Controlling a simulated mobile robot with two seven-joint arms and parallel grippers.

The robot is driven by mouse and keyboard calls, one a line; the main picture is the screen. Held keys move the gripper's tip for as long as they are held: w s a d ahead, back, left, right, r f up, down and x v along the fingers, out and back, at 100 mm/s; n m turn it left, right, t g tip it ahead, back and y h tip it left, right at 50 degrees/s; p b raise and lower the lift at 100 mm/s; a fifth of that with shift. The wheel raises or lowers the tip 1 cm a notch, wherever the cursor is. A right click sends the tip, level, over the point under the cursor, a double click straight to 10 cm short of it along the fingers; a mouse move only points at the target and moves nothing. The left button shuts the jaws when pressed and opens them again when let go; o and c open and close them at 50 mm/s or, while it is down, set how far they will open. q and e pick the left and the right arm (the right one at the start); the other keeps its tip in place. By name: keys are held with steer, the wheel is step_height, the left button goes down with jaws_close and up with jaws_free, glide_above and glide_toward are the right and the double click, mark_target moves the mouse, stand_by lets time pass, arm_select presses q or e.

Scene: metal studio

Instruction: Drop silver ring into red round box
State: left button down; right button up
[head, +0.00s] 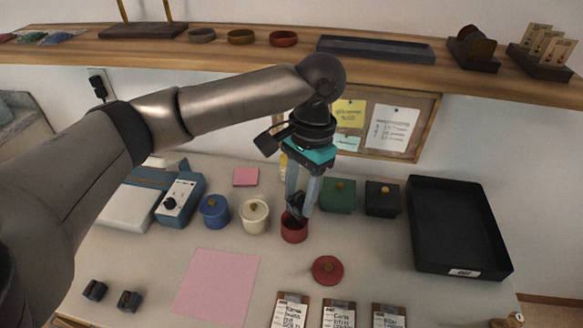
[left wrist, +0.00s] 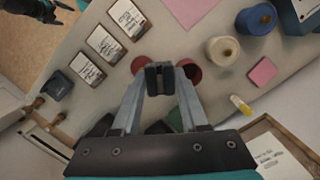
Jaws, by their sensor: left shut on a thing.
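My left gripper (head: 297,210) points down over the red round box (head: 294,232), its fingertips just above or at the open top. In the left wrist view the fingertips (left wrist: 159,80) are together, beside the mouth of the red box (left wrist: 189,70). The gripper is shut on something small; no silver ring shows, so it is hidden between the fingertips. The red lid (head: 327,270) with a knob lies on the table in front of the box. What looks like part of my right gripper (left wrist: 40,10) shows at the left wrist view's top left corner; its jaws are unclear.
Blue (head: 214,211) and cream (head: 255,216) round boxes stand left of the red one. Green (head: 338,195) and black (head: 382,199) boxes stand behind right. A black tray (head: 455,262) is at the right. Label cards (head: 338,314) lie in front. A pink mat (head: 217,285) lies front left.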

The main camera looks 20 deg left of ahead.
step_height(320, 180, up, 5)
steer(key=s+p, duration=0.1)
steer(key=p, duration=0.4)
arm_select(q)
steer(key=w+a+f+m+t+y+b, duration=0.1)
steer(key=w+a+f+m+b, duration=0.5)
steer(key=f+m, duration=0.5)
steer(key=w+b, duration=0.1)
steer(key=b, duration=0.1)
steer(key=shift+w+a+f+b, duration=0.2)
steer(key=shift+w+f+b, duration=0.05)
steer(key=shift+w+b, duration=0.1)
arm_select(e)
step_height(320, 180, down, 8)
steer(key=shift+d, duration=0.45)
steer(key=shift+s+f, duration=0.1)
arm_select(q)
steer(key=shift+c, duration=1.7)
jaws_free()
steer(key=shift+r, duration=0.1)
step_height(320, 180, up, 15)
steer(key=d+p, duration=0.2)
steer(key=p, duration=0.1)
steer(key=shift+w+d, duration=0.15)
steer(key=shift+w, duration=0.05)
arm_select(e)
step_height(320, 180, up, 3)
